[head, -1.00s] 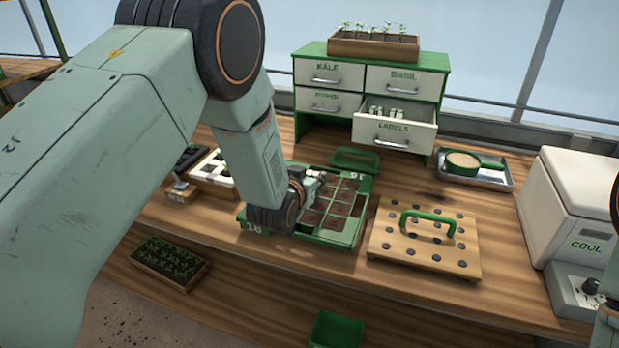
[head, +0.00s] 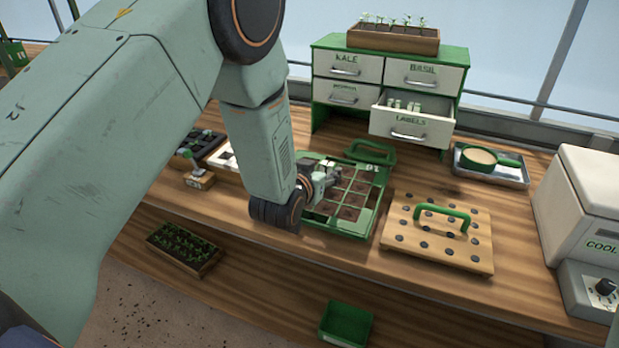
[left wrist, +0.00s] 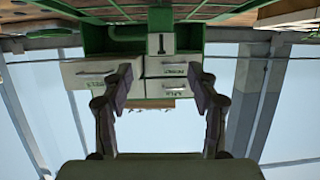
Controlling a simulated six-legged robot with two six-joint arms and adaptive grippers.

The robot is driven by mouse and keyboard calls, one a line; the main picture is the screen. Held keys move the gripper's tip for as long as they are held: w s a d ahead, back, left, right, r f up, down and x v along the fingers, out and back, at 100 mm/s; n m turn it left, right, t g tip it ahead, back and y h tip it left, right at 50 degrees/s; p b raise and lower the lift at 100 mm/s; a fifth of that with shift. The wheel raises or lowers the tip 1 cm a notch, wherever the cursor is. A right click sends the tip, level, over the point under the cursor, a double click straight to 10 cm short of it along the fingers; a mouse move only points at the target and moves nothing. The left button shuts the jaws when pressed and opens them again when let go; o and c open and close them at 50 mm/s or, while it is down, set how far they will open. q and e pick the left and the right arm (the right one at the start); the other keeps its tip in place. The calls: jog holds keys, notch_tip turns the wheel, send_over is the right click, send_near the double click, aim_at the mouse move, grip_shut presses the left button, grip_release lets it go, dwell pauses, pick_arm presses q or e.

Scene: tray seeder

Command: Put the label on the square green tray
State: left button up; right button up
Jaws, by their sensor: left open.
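The square green tray (head: 352,233) lies on the bench with soil-filled cells, its left part hidden behind my left wrist. My left gripper (head: 329,177) is low over the tray's left side, its fingers small and partly hidden in the head view. In the left wrist view, which is upside down, the left gripper (left wrist: 162,78) is open. A small white plate with a dark mark, seemingly a label (left wrist: 160,43), shows just beyond and between the fingertips, apparently apart from them. More white labels (head: 404,104) stand in the open LABELS drawer (head: 411,126). My right gripper is out of view.
A green-handled wooden dibber board (head: 437,255) lies right of the tray. The drawer cabinet (head: 383,45) stands behind, carrying a seedling box (head: 392,37). A metal tray with a green sieve (head: 491,157) and a white cooler (head: 585,200) are at right.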

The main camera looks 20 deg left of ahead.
pick_arm(q)
jog(key=v, duration=0.8)
jog(key=shift+w+f, duration=0.1)
jog(key=s+a+f+g, duration=0.2)
jog(key=s+f+g, duration=0.6)
jog(key=s+f, duration=1.05)
jog(key=s+f+g, duration=0.3)
jog(key=s, duration=0.6)
jog(key=s+f+g, duration=0.2)
jog(key=s+g, duration=0.1)
jog(key=s, duration=0.6)
jog(key=shift+s+a+f+n, duration=0.25)
jog(key=shift+a+f+n, duration=0.05)
jog(key=shift+f, duration=0.1)
